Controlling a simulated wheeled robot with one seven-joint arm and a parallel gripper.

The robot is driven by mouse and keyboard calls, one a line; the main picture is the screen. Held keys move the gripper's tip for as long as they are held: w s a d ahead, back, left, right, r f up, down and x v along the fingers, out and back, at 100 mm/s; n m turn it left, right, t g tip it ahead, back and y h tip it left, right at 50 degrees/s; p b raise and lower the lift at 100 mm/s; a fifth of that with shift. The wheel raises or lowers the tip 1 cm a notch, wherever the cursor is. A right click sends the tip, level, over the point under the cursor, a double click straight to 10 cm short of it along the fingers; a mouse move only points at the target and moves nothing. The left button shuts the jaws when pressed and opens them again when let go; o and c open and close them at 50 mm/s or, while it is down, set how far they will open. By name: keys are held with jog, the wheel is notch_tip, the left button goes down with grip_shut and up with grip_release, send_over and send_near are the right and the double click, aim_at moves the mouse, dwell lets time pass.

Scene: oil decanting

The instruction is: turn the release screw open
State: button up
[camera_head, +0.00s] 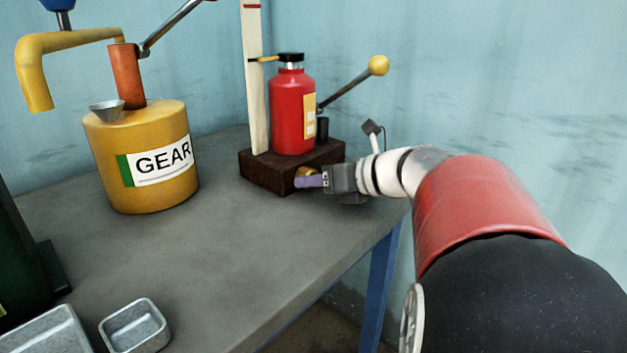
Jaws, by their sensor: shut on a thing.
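The release screw (303,171) is a small brass-coloured knob low on the front of a dark brown base block (262,174). A red bottle jack (287,112) with a black cap and a yellow label stands upright on that block. My gripper (308,180) reaches in from the right, at the height of the block's front face. Its purple fingertips are shut on the release screw and hide part of it. How far the screw is turned cannot be told.
A yellow-ended lever (378,66) rises to the right of the red jack, above my wrist. A pale upright post (253,80) stands behind. A yellow GEAR drum (135,190) with a pump stands left. Metal trays (134,324) lie at front left. The grey tabletop (225,250) between is clear.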

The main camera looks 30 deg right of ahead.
dwell(0.3)
jog(key=o, duration=0.7)
jog(key=shift+s, duration=0.1)
jog(key=v, duration=0.7)
jog(key=shift+s+d+r, duration=0.2)
jog(key=shift+s, duration=0.05)
